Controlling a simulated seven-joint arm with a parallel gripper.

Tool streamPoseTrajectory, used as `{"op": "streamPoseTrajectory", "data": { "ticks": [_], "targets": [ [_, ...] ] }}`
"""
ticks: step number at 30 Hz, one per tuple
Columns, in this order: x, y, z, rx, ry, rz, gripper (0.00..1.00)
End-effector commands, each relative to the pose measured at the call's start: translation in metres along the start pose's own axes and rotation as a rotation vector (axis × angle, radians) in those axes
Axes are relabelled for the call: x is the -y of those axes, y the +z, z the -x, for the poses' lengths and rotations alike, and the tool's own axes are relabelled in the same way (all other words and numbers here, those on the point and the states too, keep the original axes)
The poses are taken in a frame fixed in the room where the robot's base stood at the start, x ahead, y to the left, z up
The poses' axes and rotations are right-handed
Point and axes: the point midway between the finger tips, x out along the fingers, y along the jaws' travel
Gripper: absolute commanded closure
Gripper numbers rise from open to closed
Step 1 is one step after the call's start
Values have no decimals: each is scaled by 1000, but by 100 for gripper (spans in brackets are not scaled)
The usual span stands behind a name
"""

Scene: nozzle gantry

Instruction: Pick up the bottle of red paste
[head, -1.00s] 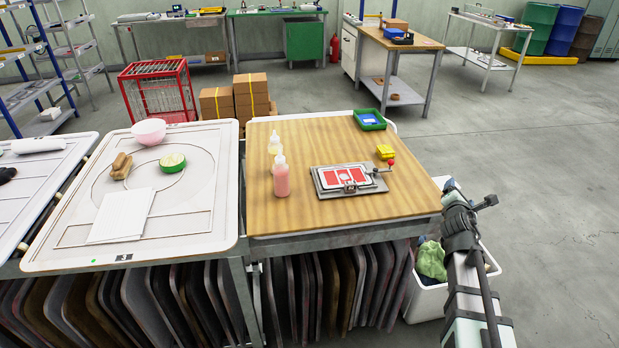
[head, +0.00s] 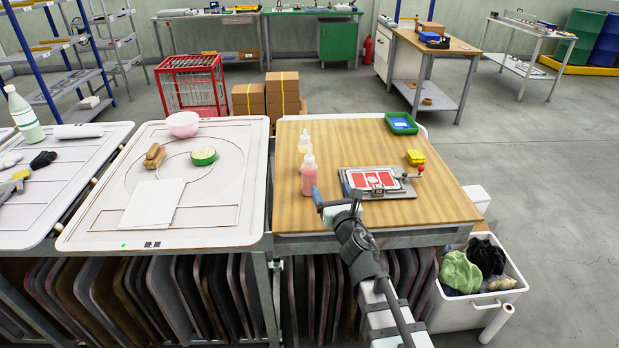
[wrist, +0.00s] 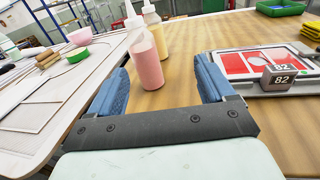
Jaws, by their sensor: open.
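The bottle of red paste (head: 308,175) is a pinkish-red squeeze bottle with a white nozzle. It stands upright on the wooden table top (head: 370,140). A similar bottle with pale yellowish contents (head: 304,143) stands just behind it. In the wrist view the red paste bottle (wrist: 147,60) stands ahead of my gripper (wrist: 163,82), between the lines of its blue fingers and nearer the left one. My gripper is open and empty, and also shows at the table's front edge in the head view (head: 338,203). The bottle's base is fully visible and apart from the fingers.
A clamp plate with a red card (head: 375,181) lies right of the bottle, with a yellow block (head: 415,157) and green tray (head: 401,123) beyond. A white worktable (head: 240,222) adjoins on the left. The wood behind the bottles is mostly clear.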

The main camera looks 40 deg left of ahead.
Motion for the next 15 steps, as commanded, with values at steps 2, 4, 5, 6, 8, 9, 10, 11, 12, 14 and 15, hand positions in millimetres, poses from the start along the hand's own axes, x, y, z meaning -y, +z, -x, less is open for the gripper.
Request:
{"op": "streamPoseTrajectory", "data": {
  "ticks": [2, 4, 5, 6, 8, 9, 10, 11, 12, 14, 15],
  "targets": [
    [-15, 0, 1, 2, 27, 19, 18],
    [-22, 0, 0, 4, 40, 29, 18],
    [-24, 0, 0, 5, 43, 31, 18],
    [-25, -1, -2, 5, 46, 33, 18],
    [-26, -1, -7, 5, 47, 34, 18],
    [-25, -1, -11, 5, 46, 34, 18],
    [-25, -1, -14, 5, 46, 33, 18],
    [-25, -1, -18, 5, 46, 33, 18],
    [-25, -1, -24, 5, 45, 33, 18],
    [-26, -1, -34, 5, 45, 32, 18],
    [-26, -1, -41, 5, 45, 32, 18]
  ]
}}
